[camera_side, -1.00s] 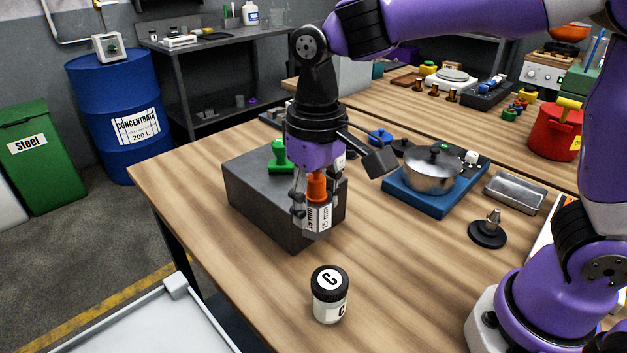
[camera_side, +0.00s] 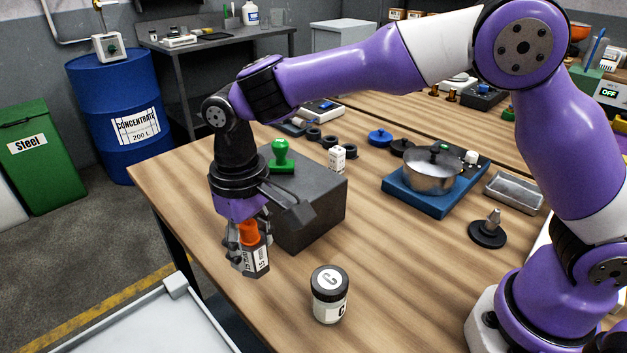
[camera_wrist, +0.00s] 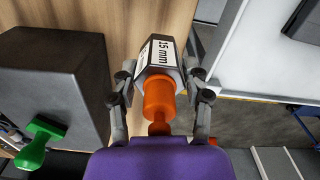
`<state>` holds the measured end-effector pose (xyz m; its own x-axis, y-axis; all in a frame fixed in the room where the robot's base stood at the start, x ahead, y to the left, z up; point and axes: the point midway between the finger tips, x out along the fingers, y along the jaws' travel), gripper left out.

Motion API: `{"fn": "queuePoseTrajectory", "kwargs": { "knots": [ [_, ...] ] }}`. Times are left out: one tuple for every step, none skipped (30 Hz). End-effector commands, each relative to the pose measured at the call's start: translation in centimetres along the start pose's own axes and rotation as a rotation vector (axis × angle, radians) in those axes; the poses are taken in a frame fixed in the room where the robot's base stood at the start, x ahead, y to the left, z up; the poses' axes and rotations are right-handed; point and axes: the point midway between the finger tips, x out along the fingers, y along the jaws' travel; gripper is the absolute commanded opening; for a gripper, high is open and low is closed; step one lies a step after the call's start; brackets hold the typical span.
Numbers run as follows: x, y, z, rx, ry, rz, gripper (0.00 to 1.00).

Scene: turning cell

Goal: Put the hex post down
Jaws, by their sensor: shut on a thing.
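The hex post has a dark grey six-sided body with white "15 mm" labels and an orange upper part. In the side view my gripper (camera_side: 249,250) is shut on the hex post (camera_side: 257,261), in front of the dark grey block near the table's left edge. The post hangs roughly upright. In the wrist view the post (camera_wrist: 159,58) sits between the two fingers of my gripper (camera_wrist: 162,88), its orange part toward me. The wrist view shows the wooden table and its edge beyond the post. I cannot tell how far the post's lower end is above the table.
A dark grey block (camera_side: 318,212) with a green-handled stamp (camera_side: 281,158) stands behind my gripper. A jar with a black lid marked C (camera_side: 330,294) stands to the right, near the front edge. A pot (camera_side: 432,172) sits on a blue base. Bare table (camera_side: 400,260) lies between.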

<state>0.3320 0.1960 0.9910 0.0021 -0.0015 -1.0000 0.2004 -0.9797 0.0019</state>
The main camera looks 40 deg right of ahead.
Motion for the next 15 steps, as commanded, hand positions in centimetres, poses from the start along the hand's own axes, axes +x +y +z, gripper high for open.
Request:
{"fn": "queuePoseTrajectory", "kwargs": {
  "knots": [
    [0.5, 0.6, -0.6, 0.004, 0.000, 0.000, 0.00],
    [0.6, 0.8, -0.9, 0.002, 0.002, -0.001, 0.00],
    [0.9, 1.1, -1.2, 0.002, 0.002, -0.001, 0.00],
    [1.0, 1.2, -1.4, 0.002, 0.002, -0.001, 0.00],
    [1.1, 1.3, -1.5, 0.002, 0.003, -0.001, 0.00],
    [1.2, 1.4, -1.6, 0.000, 0.003, -0.001, 0.00],
    [1.4, 1.4, -1.6, 0.000, 0.002, -0.001, 0.00],
    [1.8, 1.5, -1.6, -0.001, 0.001, 0.000, 0.00],
    [2.3, 1.5, -1.6, -0.001, -0.001, 0.000, 0.00],
    [2.8, 1.5, -1.6, -0.001, 0.000, 0.000, 0.00],
    [3.3, 1.5, -1.6, -0.001, -0.002, 0.000, 0.00],
    [3.9, 1.5, -1.6, -0.001, -0.001, 0.000, 0.00],
    [4.3, 1.5, -1.6, -0.001, -0.001, 0.000, 0.00],
    [4.6, 1.4, -1.6, -0.001, 0.000, 0.000, 0.00],
    [5.0, 1.4, -1.6, -0.001, 0.000, 0.000, 0.00]
  ]
}}
